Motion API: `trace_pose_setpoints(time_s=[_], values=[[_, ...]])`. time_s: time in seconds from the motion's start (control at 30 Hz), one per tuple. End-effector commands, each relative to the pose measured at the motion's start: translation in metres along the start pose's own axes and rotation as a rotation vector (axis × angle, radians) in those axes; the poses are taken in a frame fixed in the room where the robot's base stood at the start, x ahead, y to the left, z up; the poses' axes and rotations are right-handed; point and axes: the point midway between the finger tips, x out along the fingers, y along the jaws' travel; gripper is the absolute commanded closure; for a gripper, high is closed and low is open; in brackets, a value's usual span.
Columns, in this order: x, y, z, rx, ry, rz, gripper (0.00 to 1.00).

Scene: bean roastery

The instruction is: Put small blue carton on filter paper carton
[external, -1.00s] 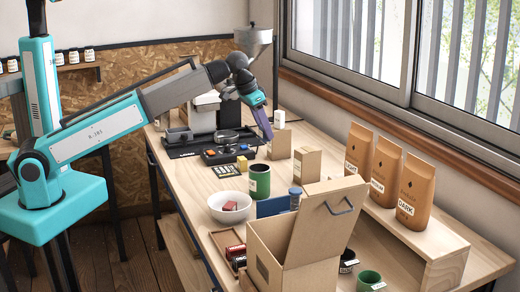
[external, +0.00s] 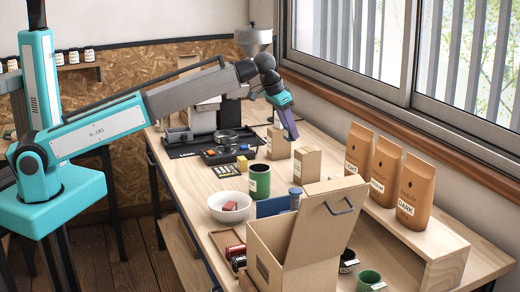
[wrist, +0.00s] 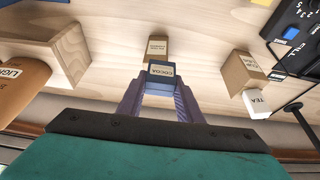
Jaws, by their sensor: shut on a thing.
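My gripper (wrist: 160,98) is shut on the small blue carton (wrist: 161,86), which is labelled COCOA on its pale top. In the external view my gripper (external: 291,134) is above the table near two tan cartons, and the blue carton cannot be made out there. One tan carton (wrist: 158,45) shows just beyond the blue one in the wrist view. The other tan carton (wrist: 242,72) stands to the right. Both have white labels too small to read, so I cannot tell which is the filter paper carton. The blue carton appears apart from both.
A small white TEA carton (wrist: 257,103) stands beside the right tan carton. Coffee bags (external: 385,170) stand on a wooden riser (external: 448,262). A green canister (external: 260,182), white bowl (external: 217,206) and open cardboard box (external: 268,240) occupy the table front. The window wall is close behind.

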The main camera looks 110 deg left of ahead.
Motion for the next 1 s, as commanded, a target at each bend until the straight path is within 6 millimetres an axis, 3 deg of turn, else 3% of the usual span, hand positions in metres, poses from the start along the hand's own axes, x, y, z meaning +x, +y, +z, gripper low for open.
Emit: trace_pose_setpoints(time_s=[0.43, 1.0], values=[[0.023, 0.005, -0.048, 0.000, 0.000, 0.000, 0.89], [0.027, 0.005, -0.053, 0.000, 0.001, 0.000, 0.89]])
